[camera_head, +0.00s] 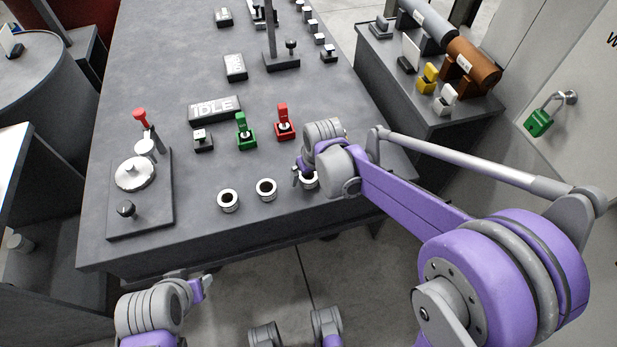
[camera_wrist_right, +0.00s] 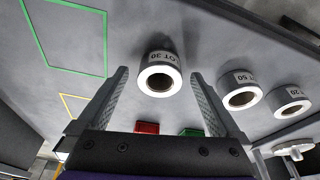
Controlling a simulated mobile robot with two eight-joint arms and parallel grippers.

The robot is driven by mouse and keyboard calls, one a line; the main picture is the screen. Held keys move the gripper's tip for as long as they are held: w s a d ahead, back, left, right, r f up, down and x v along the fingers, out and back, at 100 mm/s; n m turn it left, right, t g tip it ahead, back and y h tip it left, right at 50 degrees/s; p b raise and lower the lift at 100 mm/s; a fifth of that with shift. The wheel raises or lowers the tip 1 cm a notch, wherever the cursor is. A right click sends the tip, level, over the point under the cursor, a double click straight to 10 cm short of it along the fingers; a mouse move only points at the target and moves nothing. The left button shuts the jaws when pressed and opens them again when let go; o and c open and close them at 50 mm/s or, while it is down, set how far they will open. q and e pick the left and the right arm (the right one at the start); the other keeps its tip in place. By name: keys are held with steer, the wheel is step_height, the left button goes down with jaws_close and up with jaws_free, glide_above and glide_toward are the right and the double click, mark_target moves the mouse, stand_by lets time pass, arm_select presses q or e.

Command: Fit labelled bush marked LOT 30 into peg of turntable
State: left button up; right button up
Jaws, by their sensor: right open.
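The bush marked LOT 30 (camera_wrist_right: 161,75) is a short white ring with a dark hole, standing on the grey bench top. In the head view the bush (camera_head: 310,182) is the rightmost of three, partly hidden by my right gripper (camera_head: 303,176). In the right wrist view my right gripper (camera_wrist_right: 160,74) is open, its fingers on either side of the bush with gaps showing. The turntable (camera_head: 134,173) is a silver disc with a small central peg, on a dark plate at the bench's left. My left gripper (camera_head: 201,288) is at the lower left, off the bench; its fingers are unclear.
Bushes that read LOT 50 (camera_wrist_right: 241,91) and LOT 20 (camera_wrist_right: 289,101) stand beside it. Green (camera_head: 244,132) and red (camera_head: 283,123) switches and an IDLE sign (camera_head: 215,108) stand behind them. A red-tipped lever (camera_head: 141,116) rises behind the turntable. The bench between bushes and turntable is clear.

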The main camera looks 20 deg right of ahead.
jaws_close()
stand_by(0.3)
steer(key=shift+r, duration=0.1)
